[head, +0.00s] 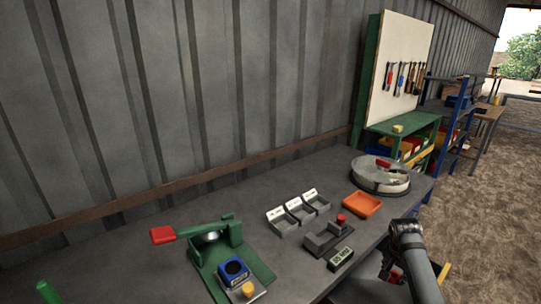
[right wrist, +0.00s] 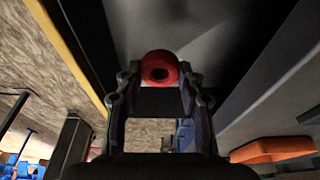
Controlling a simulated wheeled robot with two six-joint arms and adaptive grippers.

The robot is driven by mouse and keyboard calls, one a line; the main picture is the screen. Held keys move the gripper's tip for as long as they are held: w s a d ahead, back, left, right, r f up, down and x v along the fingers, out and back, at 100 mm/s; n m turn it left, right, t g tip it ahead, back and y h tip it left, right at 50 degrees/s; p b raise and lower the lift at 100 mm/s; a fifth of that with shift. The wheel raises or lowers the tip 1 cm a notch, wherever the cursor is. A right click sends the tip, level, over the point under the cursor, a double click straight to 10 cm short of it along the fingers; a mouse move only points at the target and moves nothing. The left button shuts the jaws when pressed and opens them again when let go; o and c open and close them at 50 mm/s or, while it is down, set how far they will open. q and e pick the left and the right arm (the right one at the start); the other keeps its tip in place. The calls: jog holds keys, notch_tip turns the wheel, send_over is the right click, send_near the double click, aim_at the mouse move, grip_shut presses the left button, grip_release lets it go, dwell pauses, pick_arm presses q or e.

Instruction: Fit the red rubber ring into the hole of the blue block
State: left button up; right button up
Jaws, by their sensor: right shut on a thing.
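The red rubber ring (right wrist: 160,68) is between the fingertips of my right gripper (right wrist: 158,82), which is shut on it. Its dark central hole faces the wrist camera. In the head view my right gripper (head: 394,277) is at the lower right, by the table's front edge, and a bit of red shows at its tips. The blue block (head: 233,269) sits on the green base of a lever press at the lower left, well apart from the gripper. Its top has a dark round opening. My left gripper is not in view.
The press has a red-handled lever (head: 163,235). Between block and gripper stand small grey trays (head: 283,221), a grey fixture with a red knob (head: 322,241) and a small display box (head: 340,258). An orange tray (head: 362,204) and a round metal bowl (head: 380,176) lie farther back.

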aim_at(393, 276)
notch_tip(393, 276, up, 6)
jog(key=p, duration=0.3)
pick_arm(q)
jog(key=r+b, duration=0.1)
jog(key=b, duration=0.2)
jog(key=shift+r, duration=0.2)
pick_arm(e)
jog(key=s+a+f+n+y, duration=0.1)
jog(key=s+a+n, duration=0.4)
jog(key=a, duration=0.4)
jog(key=s+a+n+t+y, duration=0.1)
jog(key=s+a+n, duration=0.3)
jog(key=a, duration=0.5)
jog(key=shift+s+a+f+n, duration=0.15)
jog(key=shift+s+f+n, duration=0.25)
jog(key=shift+s, duration=0.65)
